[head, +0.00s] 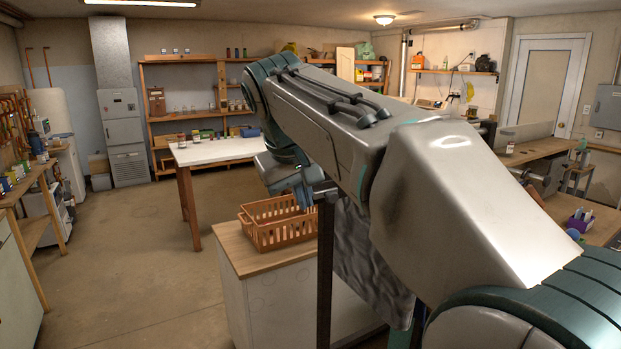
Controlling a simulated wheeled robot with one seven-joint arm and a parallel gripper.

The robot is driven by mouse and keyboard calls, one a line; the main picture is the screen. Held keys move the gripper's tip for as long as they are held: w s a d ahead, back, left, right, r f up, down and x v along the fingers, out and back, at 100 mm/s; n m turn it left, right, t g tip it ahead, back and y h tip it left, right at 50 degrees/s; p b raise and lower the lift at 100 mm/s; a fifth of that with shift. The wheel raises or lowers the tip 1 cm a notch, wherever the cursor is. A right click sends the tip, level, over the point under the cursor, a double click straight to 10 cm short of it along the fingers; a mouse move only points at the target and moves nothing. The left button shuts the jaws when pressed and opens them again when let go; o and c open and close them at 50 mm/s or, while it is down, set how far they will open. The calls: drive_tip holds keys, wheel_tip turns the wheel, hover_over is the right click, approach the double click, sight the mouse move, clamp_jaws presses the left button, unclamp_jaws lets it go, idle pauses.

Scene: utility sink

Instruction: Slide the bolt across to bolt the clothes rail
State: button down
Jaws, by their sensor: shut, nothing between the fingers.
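A dark upright post (325,270), seemingly part of the clothes rail, stands in the middle of the head view. A grey rippled sheet (365,265) hangs to its right, partly behind my arm. I cannot make out the bolt; my arm covers much of this area. My gripper (305,203) points down from the end of my arm, just left of the post's top. It is small and partly hidden, and seems shut with nothing held. I cannot tell whether it touches the post or the rail.
An orange plastic basket (275,228) sits on a wood-topped white cabinet (232,250), below and left of my gripper. A white-topped table (215,150) and shelves (195,100) stand behind. A workbench (580,205) is at the right. The floor (130,250) at the left is clear.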

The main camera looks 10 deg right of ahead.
sight(329, 196)
wheel_tip(329, 196, up, 8)
drive_tip(key=w+a+p, duration=0.1)
drive_tip(key=w, duration=0.1)
drive_tip(key=shift+a+f+t+h, duration=0.2)
drive_tip(key=shift+a+t+h, duration=0.1)
drive_tip(key=shift+a, duration=0.05)
drive_tip(key=x, duration=0.4)
drive_tip(key=d+x, duration=0.1)
drive_tip(key=x, duration=0.2)
drive_tip(key=d+p+x, duration=0.1)
drive_tip(key=x, duration=0.3)
drive_tip(key=shift+w+d, duration=0.1)
drive_tip(key=shift+w, duration=0.1)
drive_tip(key=shift+w+d+f, duration=0.2)
drive_tip(key=shift+d+f, duration=0.05)
drive_tip(key=shift+d, duration=0.35)
drive_tip(key=shift+d, duration=0.1)
